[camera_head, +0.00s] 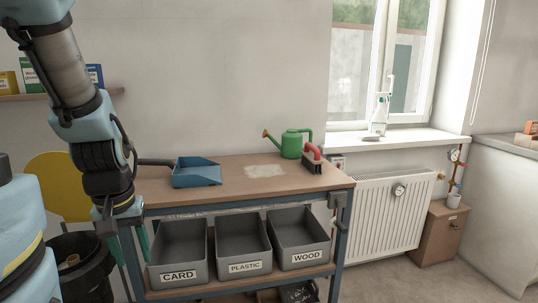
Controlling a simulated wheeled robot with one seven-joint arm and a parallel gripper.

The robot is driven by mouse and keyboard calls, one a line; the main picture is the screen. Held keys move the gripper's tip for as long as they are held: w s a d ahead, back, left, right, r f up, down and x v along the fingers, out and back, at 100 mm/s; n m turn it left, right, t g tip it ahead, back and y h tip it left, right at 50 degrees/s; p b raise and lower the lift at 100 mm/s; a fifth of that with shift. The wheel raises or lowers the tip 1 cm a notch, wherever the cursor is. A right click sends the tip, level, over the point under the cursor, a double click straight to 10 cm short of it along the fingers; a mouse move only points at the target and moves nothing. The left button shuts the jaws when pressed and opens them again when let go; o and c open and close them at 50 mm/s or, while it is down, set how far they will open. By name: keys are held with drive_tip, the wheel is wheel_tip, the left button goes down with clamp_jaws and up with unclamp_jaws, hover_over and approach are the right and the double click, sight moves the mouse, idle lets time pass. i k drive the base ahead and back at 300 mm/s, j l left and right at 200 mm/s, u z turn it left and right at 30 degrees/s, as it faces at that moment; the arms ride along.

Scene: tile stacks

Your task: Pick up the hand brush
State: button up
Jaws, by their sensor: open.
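The hand brush (313,161) stands on the right part of the workbench top (240,182), beside the green watering can. It has a red handle and dark bristles, and leans or stands with its handle up. My gripper (128,250) hangs down at the left end of the bench, far from the brush. Its teal fingers are apart and nothing shows between them; their lower ends are partly hard to make out.
A blue dustpan (196,172) lies on the bench's left part, its dark handle towards my arm. The watering can (291,144) is just left of the brush. Grey bins (244,268) sit on the shelf below. A clamp (338,200) is at the bench's right corner.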

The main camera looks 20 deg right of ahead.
sight(313, 163)
drive_tip(key=l+u, duration=0.35)
drive_tip(key=l, duration=0.2)
drive_tip(key=l+u, duration=0.35)
drive_tip(key=l, duration=0.25)
drive_tip(key=k+l+u, duration=0.1)
drive_tip(key=l+u, duration=0.2)
drive_tip(key=l, duration=0.25)
drive_tip(key=k+l, duration=0.1)
drive_tip(key=l, duration=0.8)
drive_tip(key=k+l+u, duration=0.1)
drive_tip(key=l, duration=0.35)
drive_tip(key=k+l, duration=0.15)
drive_tip(key=l, duration=0.25)
